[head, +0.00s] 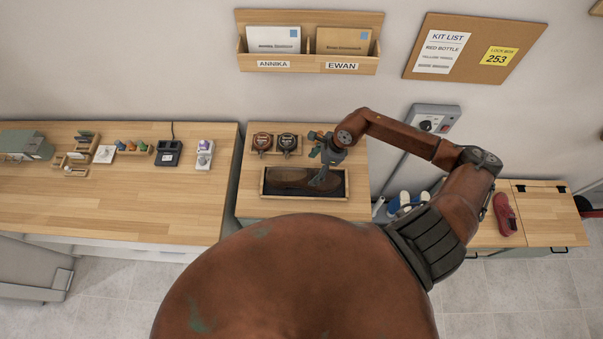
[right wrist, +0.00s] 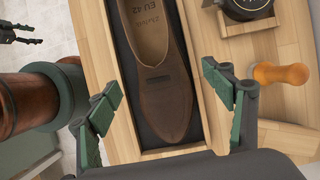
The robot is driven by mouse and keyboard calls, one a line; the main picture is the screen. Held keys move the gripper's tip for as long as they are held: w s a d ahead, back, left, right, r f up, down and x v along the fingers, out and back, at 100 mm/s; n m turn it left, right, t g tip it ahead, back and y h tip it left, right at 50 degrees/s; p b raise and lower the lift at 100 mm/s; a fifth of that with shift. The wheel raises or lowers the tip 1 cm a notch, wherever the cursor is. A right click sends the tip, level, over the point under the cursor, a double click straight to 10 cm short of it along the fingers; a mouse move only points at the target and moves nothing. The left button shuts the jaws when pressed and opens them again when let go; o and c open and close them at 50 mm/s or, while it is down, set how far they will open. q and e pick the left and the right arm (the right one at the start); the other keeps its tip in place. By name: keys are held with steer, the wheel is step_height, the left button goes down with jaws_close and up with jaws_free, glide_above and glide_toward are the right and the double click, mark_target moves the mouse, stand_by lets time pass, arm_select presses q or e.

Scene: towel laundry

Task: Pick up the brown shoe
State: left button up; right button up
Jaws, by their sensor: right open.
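The brown shoe (head: 290,178) lies in a shallow wooden tray with a dark lining (head: 300,198), on the narrow middle table. In the right wrist view the shoe (right wrist: 168,110) shows its insole, marked EU 42, and its toe points toward the bottom of the picture. My right gripper (head: 326,170) is over the toe end. In the right wrist view its fingers (right wrist: 162,82) are open, one on each side of the shoe's front part, with nothing held. A dark jointed part (right wrist: 18,34) at the top left may be my left gripper; its state is unclear.
Two round dark items (head: 274,143) stand behind the tray, and an orange-brown knob (right wrist: 283,73) shows beside it. The left counter (head: 100,205) holds several small items. A red shoe (head: 504,214) lies on the right bench. The tray's rim surrounds the brown shoe closely.

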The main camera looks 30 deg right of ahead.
mark_target(309, 173)
steer(key=shift+a+f, duration=0.3)
steer(key=shift+f, duration=0.4)
steer(key=shift+p+x, duration=0.95)
steer(key=x, duration=0.3)
steer(key=shift+w+p, duration=0.15)
steer(key=shift+p, duration=0.15)
steer(key=c, duration=1)
arm_select(q)
steer(key=shift+s+a+r, duration=0.1)
steer(key=shift+s+r, duration=1.2)
arm_select(e)
steer(key=shift+r, duration=0.1)
steer(key=c, duration=0.7)
